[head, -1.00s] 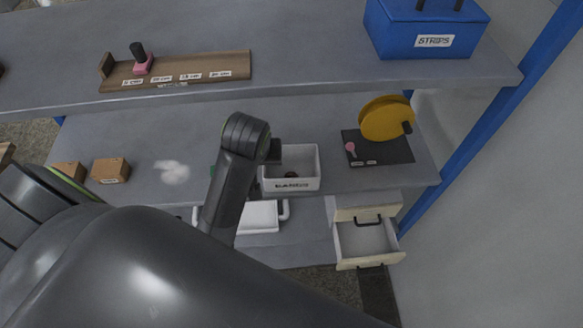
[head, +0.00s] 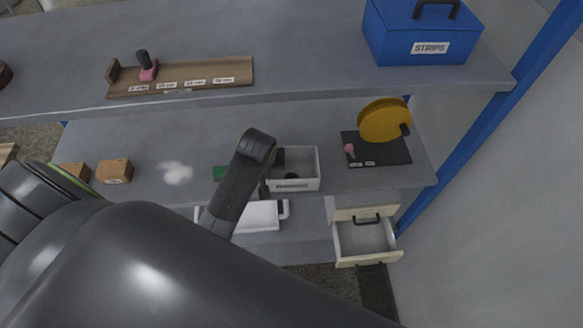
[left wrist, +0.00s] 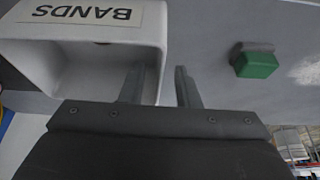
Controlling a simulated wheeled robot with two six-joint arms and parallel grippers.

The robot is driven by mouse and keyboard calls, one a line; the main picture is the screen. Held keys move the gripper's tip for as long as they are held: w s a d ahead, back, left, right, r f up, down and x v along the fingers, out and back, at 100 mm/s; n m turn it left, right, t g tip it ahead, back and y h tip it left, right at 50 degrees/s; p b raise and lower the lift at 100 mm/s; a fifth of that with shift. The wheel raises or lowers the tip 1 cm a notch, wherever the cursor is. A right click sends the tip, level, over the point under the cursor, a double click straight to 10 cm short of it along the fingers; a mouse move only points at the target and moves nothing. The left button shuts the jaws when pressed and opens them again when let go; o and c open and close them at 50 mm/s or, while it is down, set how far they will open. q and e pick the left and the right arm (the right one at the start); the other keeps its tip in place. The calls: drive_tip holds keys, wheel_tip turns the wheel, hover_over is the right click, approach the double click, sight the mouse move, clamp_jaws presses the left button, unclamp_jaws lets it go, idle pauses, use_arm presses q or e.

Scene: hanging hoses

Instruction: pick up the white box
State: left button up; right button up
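The white box (head: 309,184) is an open-topped bin on the middle shelf, with a label on its front and something dark inside. In the left wrist view the box (left wrist: 154,35) shows upside down at the left, its label reading BANDS. My left gripper (left wrist: 158,82) is open, one finger over the inside of the box and the other outside its side wall. The wall lies between the fingers, with no visible grip on it. In the head view my own arm partly hides the left gripper (head: 271,172) at the box's left end. My right gripper is not in view.
A green block (head: 219,173) lies left of the box. A dark mat (head: 385,152) with a yellow reel (head: 382,122) is to the right. Below are a white tray (head: 262,215) and an open drawer (head: 365,240).

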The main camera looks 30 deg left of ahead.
use_arm(q)
drive_tip(key=shift+x, duration=1.2)
drive_tip(key=shift+w, duration=0.1)
drive_tip(key=shift+f, duration=0.3)
drive_tip(key=shift+c, duration=0.3)
clamp_jaws()
